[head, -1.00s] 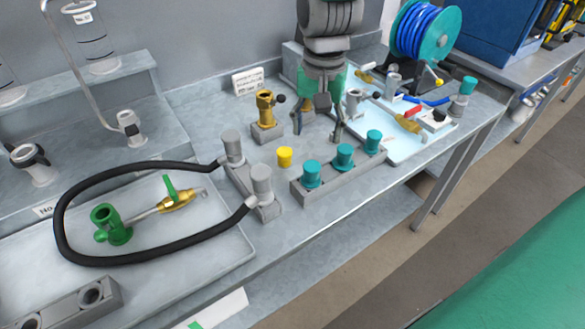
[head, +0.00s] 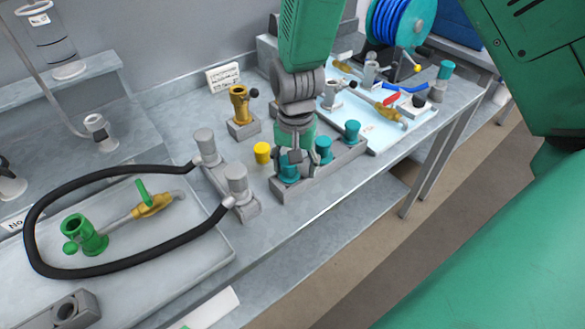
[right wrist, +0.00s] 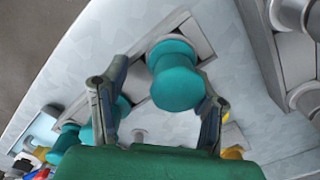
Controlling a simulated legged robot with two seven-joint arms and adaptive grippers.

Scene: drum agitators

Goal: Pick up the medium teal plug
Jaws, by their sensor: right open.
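Three teal plugs stand upright in a row in a grey block (head: 330,172) near the bench's front edge: a left one (head: 288,170), a middle one (head: 324,149) and a right one (head: 352,131). I cannot tell from their size which is the medium one. My right gripper (head: 291,176) is open and points down over the left plug, partly hiding it. The other plugs are partly hidden behind the left finger there. My left gripper is not in view.
A yellow plug (head: 262,152) stands just left of the block. Grey fittings (head: 237,184) with a black hose (head: 120,265) stand further left. A brass fitting (head: 239,104) is behind. A tray (head: 378,137) with valves lies at the right.

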